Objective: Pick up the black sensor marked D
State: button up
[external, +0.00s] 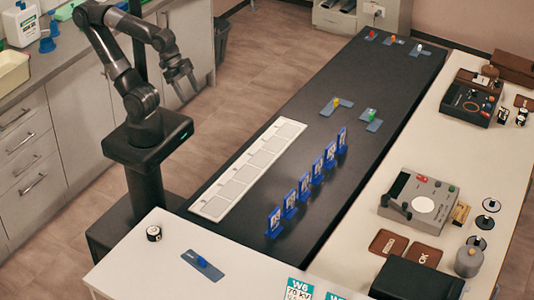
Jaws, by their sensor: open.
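I cannot make out a letter D on anything in the external view, so I cannot tell which thing is the black sensor. Several blue upright stands (290,206) holding small pale cards with dark marks stand in a row on the black bench (235,234). The marks are too small to read. My gripper (185,82) is open and empty, raised in the air to the left of the bench, with its fingers pointing down. It is far from the stands and touches nothing.
A white strip of square cells (246,170) lies along the bench's left edge. Blue-grey plates with coloured pieces (336,106) lie farther back. A small black-and-white cylinder (154,233) and a blue plate (207,264) are on the front white table. A grey device (420,203) stands at right.

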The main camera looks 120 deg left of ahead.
jog(key=shift+o, duration=0.7)
